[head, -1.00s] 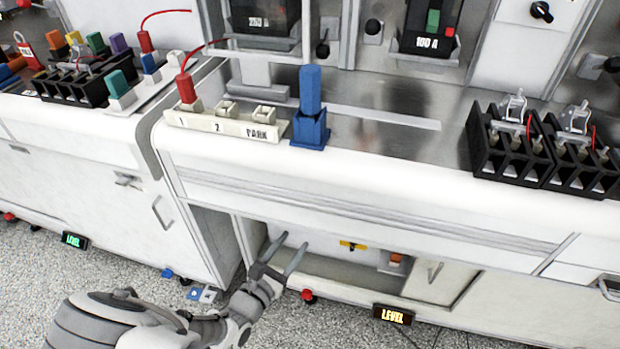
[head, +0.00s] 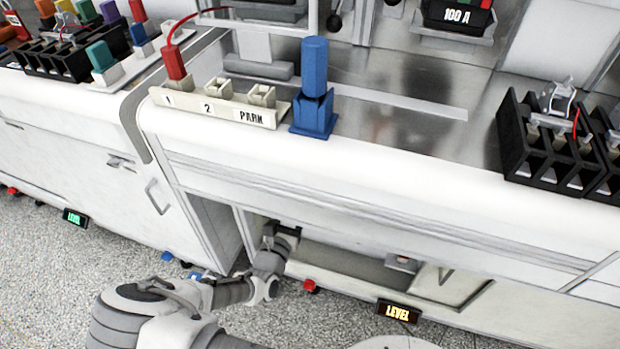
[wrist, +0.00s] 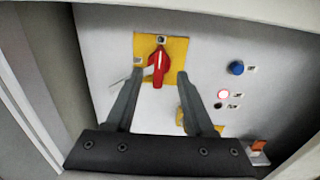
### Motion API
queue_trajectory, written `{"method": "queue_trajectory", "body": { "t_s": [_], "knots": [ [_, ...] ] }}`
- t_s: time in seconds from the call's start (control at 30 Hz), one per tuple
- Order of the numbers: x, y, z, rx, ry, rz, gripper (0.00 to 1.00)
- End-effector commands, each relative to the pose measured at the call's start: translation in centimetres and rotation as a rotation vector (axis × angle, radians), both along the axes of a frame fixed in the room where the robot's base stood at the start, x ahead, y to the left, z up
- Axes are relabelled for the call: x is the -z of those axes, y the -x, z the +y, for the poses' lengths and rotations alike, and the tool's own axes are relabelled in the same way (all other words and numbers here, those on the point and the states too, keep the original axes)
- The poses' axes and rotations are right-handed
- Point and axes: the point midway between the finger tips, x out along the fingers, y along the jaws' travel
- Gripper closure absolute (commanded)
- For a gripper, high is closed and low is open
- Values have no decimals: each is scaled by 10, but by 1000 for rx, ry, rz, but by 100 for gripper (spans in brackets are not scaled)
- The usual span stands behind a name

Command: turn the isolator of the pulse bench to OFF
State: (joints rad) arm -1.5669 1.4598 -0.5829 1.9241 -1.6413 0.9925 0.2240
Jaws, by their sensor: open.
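The isolator is a red rotary handle (wrist: 158,66) on a yellow plate (wrist: 176,45) in the wrist view, upper middle, on a pale panel. The handle stands about upright, with a pale line along it. Small marks on the plate are too small to read. My gripper (wrist: 160,77) is open, with one dark finger to each side of the handle and gaps showing. Whether the tips reach the handle's depth I cannot tell. In the head view my gripper (head: 280,233) is inside the recess under the bench top, its fingers mostly hidden, and the isolator is not visible there.
An orange switch (wrist: 259,145) is lower right. The recess has a side wall (wrist: 30,100) close at left. Above are the bench edge (head: 350,170) and a blue plug (head: 314,85).

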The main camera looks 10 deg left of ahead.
Motion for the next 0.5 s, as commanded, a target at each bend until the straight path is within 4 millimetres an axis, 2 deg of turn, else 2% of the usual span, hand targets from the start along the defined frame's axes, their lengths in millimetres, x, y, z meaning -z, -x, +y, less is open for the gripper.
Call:
{"method": "queue_trajectory", "body": {
  "t_s": [0.1, 0.3, 0.5],
  "knots": [
    [3, -27, -5, 4, 0, -3, 46],
    [3, -67, -10, 3, 0, -2, 46],
    [1, -92, -13, 1, -1, -1, 46]
  ]
}}
